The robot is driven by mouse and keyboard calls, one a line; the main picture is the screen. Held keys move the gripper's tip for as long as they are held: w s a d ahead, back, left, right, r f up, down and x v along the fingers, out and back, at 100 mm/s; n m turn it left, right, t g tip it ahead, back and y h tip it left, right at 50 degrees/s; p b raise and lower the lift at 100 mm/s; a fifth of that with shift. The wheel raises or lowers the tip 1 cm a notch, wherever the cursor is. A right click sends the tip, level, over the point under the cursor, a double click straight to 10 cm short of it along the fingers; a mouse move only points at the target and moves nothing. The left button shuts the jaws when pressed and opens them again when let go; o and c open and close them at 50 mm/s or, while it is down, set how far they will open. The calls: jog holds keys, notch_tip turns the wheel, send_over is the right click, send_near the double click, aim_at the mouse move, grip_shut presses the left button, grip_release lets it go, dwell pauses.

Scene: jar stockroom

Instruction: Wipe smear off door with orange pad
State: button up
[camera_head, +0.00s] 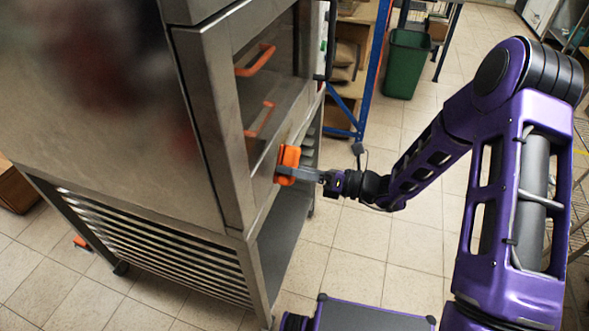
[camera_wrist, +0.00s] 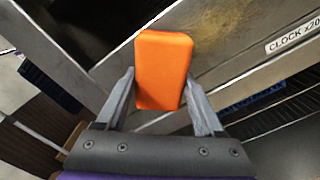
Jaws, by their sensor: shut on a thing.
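The orange pad (camera_head: 288,160) is held between the fingers of my gripper (camera_head: 305,174), at the lower part of the steel oven door (camera_head: 232,160). In the wrist view the pad (camera_wrist: 163,68) sits upright between the two grey fingers (camera_wrist: 160,95), with steel surface right behind it. It looks touching or very close to the door; I cannot tell which.
The oven stands on a slatted rack stand (camera_head: 155,235). A blue-posted shelf (camera_head: 371,70) and a green bin (camera_head: 407,63) stand behind. Tiled floor to the right of the oven is open.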

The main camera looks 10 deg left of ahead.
aim_at(292, 127)
jog(key=shift+a, duration=0.9)
dwell(0.3)
jog(key=shift+w, duration=0.1)
jog(key=shift+w+d, duration=0.15)
jog(key=shift+w, duration=0.8)
jog(key=shift+w+d, duration=0.1)
jog(key=shift+w, duration=0.8)
jog(key=shift+w+d+b, duration=0.15)
jog(key=shift+w+b, duration=0.15)
jog(key=shift+w, duration=1.65)
jog(key=shift+w+d+b, duration=0.1)
jog(key=shift+w+b, duration=0.15)
jog(key=shift+w, duration=1.65)
jog(key=shift+w+b, duration=0.45)
jog(key=shift+w, duration=1.35)
jog(key=shift+w+d+r, duration=0.1)
